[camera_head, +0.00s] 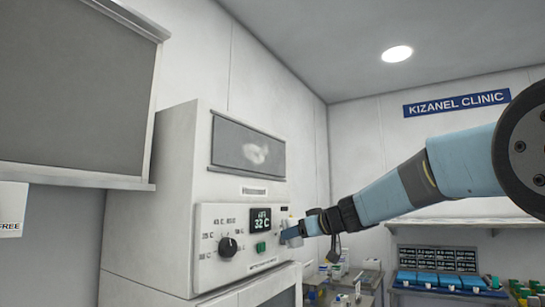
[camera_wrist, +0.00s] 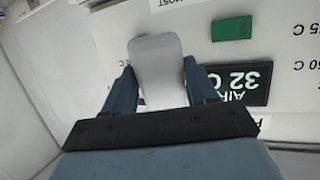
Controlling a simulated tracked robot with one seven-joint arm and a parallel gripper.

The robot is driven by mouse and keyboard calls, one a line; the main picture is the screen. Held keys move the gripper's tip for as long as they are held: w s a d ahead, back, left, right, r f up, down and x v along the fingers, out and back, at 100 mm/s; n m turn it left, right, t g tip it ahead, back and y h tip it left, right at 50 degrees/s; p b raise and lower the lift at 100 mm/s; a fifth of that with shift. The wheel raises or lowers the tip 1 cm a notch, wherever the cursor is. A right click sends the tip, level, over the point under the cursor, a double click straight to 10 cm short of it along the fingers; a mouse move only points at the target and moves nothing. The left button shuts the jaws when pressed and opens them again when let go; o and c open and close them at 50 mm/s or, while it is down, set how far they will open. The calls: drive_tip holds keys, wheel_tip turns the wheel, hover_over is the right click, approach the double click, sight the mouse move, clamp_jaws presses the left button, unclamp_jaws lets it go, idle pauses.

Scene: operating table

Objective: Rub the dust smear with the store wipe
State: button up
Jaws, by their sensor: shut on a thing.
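The dust smear (camera_head: 257,153) is a pale cloudy patch on the dark grey panel at the top of the white cabinet. My gripper (camera_head: 289,232) is in front of the right part of the cabinet's control panel, below and right of the smear and apart from it. In the wrist view my gripper (camera_wrist: 161,78) has its two blue fingers shut on a pale grey, flat piece with rounded corners, which looks like the store wipe (camera_wrist: 157,66). In the head view the wipe is small and partly hidden by the fingers.
The control panel (camera_head: 217,265) has a dark knob (camera_head: 228,247), a lit display (camera_head: 261,219) reading 32 C and a green button (camera_head: 261,246). A grey wall panel (camera_head: 75,80) juts out at left. A shelf (camera_head: 465,223) and blue bins (camera_head: 440,280) stand at right.

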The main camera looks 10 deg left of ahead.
drive_tip(key=s+a+r+n+g+y, duration=0.1)
drive_tip(key=s+r+y, duration=0.1)
drive_tip(key=s+r, duration=0.45)
drive_tip(key=s+a+r+n+g+y, duration=0.1)
drive_tip(key=s+r, duration=0.2)
drive_tip(key=r, duration=0.6)
drive_tip(key=s+a+r+n+y, duration=0.1)
drive_tip(key=s+a+r+y, duration=0.1)
drive_tip(key=s+r, duration=0.4)
drive_tip(key=shift+w+a+r, duration=0.2)
drive_tip(key=shift+w+a, duration=0.45)
drive_tip(key=shift+a, duration=0.2)
drive_tip(key=shift+w+a+r, duration=0.25)
drive_tip(key=shift+w+a, duration=0.35)
drive_tip(key=shift+a, duration=0.25)
drive_tip(key=shift+w+a+r, duration=0.2)
drive_tip(key=shift+w+a, duration=0.45)
drive_tip(key=shift+a, duration=0.2)
